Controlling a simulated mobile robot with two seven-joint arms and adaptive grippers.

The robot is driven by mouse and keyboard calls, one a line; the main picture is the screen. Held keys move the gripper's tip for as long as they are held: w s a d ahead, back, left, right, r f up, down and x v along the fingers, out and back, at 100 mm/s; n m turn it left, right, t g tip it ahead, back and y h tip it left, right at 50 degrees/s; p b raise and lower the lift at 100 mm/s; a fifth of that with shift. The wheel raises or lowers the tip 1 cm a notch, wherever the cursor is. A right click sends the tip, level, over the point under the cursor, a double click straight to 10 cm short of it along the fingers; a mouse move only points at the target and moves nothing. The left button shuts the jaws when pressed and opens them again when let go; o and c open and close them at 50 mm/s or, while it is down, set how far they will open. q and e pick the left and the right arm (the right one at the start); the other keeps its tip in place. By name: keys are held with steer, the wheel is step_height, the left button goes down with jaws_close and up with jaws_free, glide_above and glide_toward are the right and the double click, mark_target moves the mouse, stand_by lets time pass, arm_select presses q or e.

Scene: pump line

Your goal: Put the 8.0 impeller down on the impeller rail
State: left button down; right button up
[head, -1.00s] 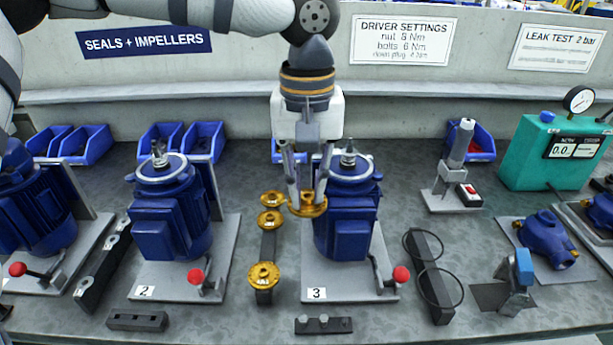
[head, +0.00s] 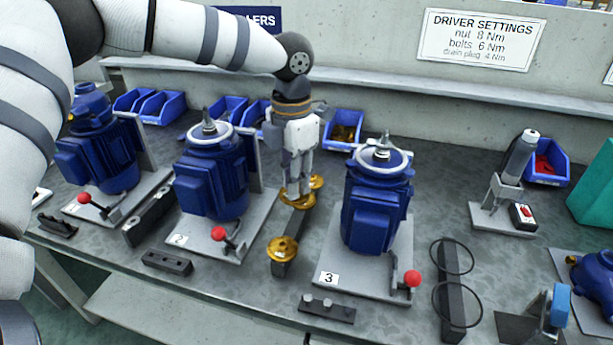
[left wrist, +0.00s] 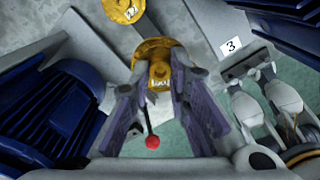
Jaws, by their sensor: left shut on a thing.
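My left gripper (head: 297,194) is shut on a brass impeller (head: 291,201) low over the dark impeller rail (head: 292,222), between motors 2 and 3. Whether the impeller touches the rail cannot be told. Another brass impeller (head: 316,182) is just behind, and one sits at the rail's front end (head: 283,248). In the left wrist view, brass shows between the fingertips (left wrist: 160,76), with a further impeller (left wrist: 123,9) at the top edge. The size marks are unreadable. What looks like my right gripper (left wrist: 262,95) is at the right of that view, its jaw state unclear.
Blue motor 2 (head: 212,185) stands close left of the rail and motor 3 (head: 375,205) close right. Red-knobbed levers stand at their plates' fronts (head: 218,233) (head: 412,278). A block with bolts (head: 327,307) lies in front of plate 3. Blue bins (head: 345,123) line the back.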

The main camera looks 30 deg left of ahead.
arm_select(q)
steer(key=shift+w+a+f+n, duration=0.1)
steer(key=shift+a+f+n, duration=0.1)
steer(key=shift+n, duration=0.4)
steer(key=shift+f, duration=0.3)
steer(key=b, duration=0.2)
glide_above(294, 223)
step_height(294, 223, down, 5)
steer(key=shift+r, duration=0.1)
steer(key=shift+f, duration=1.1)
arm_select(e)
steer(key=shift+s+f+g, duration=0.5)
steer(key=shift+s+f, duration=0.6)
steer(key=shift+s, duration=0.05)
arm_select(q)
steer(key=shift+f, duration=0.2)
steer(key=c, duration=1.4)
jaws_free()
steer(key=shift+c, duration=0.2)
steer(key=shift+r, duration=0.1)
